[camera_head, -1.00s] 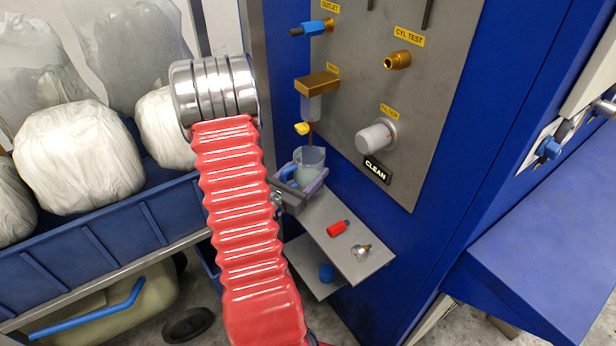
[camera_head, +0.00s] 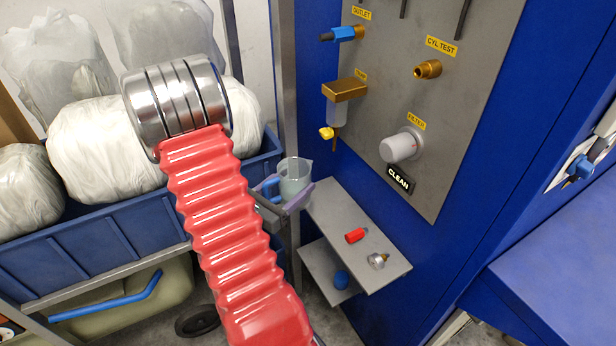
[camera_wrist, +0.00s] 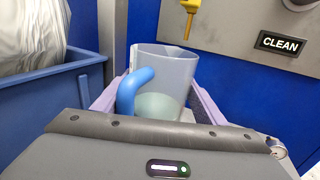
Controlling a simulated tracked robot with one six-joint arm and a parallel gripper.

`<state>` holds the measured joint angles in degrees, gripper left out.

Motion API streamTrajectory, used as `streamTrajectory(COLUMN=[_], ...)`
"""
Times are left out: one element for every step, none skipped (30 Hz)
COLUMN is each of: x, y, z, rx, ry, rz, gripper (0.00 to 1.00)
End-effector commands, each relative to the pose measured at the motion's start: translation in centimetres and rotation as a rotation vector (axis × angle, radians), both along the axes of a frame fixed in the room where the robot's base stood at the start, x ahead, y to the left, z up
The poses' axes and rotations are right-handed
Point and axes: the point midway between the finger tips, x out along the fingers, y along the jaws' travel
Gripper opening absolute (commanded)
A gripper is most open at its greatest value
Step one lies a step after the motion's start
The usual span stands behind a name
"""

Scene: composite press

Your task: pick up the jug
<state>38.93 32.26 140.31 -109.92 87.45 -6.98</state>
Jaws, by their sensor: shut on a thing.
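The jug (camera_head: 293,176) is a clear, greyish beaker with a blue handle and some pale liquid at the bottom. In the head view it is just left of the grey shelf, beside the blue cabinet. My gripper (camera_head: 284,200) has its lilac fingers on either side of the jug and is shut on it. In the wrist view the jug (camera_wrist: 165,75) stands roughly upright between the fingers, its blue handle (camera_wrist: 130,92) towards the camera at left. The jug's lower part is hidden behind the gripper body.
The grey shelf (camera_head: 340,225) holds a red cap (camera_head: 355,236) and a small metal fitting (camera_head: 377,261). A lower shelf carries a blue cap (camera_head: 341,279). The drain unit with its yellow valve (camera_head: 326,133) is on the panel at upper right. A blue cart (camera_head: 100,245) with white bags stands left.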

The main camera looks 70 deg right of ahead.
Motion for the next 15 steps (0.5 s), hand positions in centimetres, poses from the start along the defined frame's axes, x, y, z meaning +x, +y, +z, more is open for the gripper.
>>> streamTrajectory(x=[0.8, 1.1, 1.5, 1.8, 2.1, 2.6, 2.8, 3.1, 3.5, 3.7, 4.0, 4.3, 4.5, 4.7, 4.8], y=[0.6, 1.0, 1.5, 1.9, 2.2, 2.7, 3.0, 3.4, 3.8, 4.1, 4.4, 4.7, 4.9, 5.1, 5.4], z=[0.0, 0.0, 0.0, 0.0, 0.0, 0.0, 0.0, 0.0, 0.0, 0.0, 0.0, 0.0, 0.0, 0.0, 0.0], rx=[-0.001, 0.0, 0.0, 0.0, 0.0, 0.0, 0.0, -0.001, -0.001, -0.001, -0.001, -0.001, -0.001, -0.001, -0.001], ry=[0.0, 0.0, 0.0, 0.0, 0.0, 0.0, 0.0, 0.0, 0.0, 0.0, -0.001, -0.001, -0.001, -0.001, -0.001], rz=[0.005, 0.006, 0.005, 0.006, 0.005, 0.006, 0.005, 0.005, 0.005, 0.004, 0.005, 0.003, 0.004, 0.004, 0.002], gripper=[0.35, 0.35, 0.35, 0.35, 0.35, 0.35, 0.35, 0.35, 0.35, 0.35, 0.35, 0.35, 0.35, 0.35, 0.35])
